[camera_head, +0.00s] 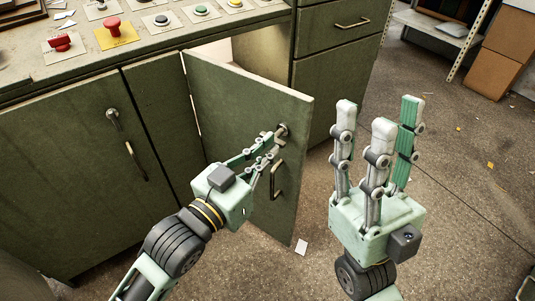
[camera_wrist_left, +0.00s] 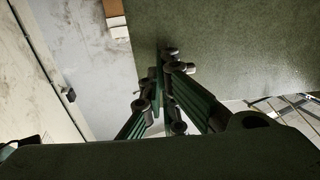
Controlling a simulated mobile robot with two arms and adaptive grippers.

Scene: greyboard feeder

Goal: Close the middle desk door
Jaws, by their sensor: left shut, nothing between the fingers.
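The middle desk door (camera_head: 245,110) is a green panel that stands open, swung out from its hinge side on the left, with the cabinet's lit interior showing behind it. It carries a round lock (camera_head: 282,130) near its free edge and a bar handle (camera_head: 276,180) below. My left gripper (camera_head: 274,138) is shut and empty, its fingertips at the door's outer face by the lock; I cannot tell whether they touch. In the left wrist view the shut fingers (camera_wrist_left: 160,70) lie against the green panel's edge (camera_wrist_left: 150,40). My right gripper (camera_head: 378,115) is open and empty, fingers pointing up, right of the door.
The left door (camera_head: 70,170) is shut. Drawers with a handle (camera_head: 352,23) are at the right. The desktop holds buttons, including a red one (camera_head: 112,24). Cardboard boxes (camera_head: 495,70) and a shelf (camera_head: 440,25) stand at the far right. The floor (camera_head: 465,180) is mostly clear.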

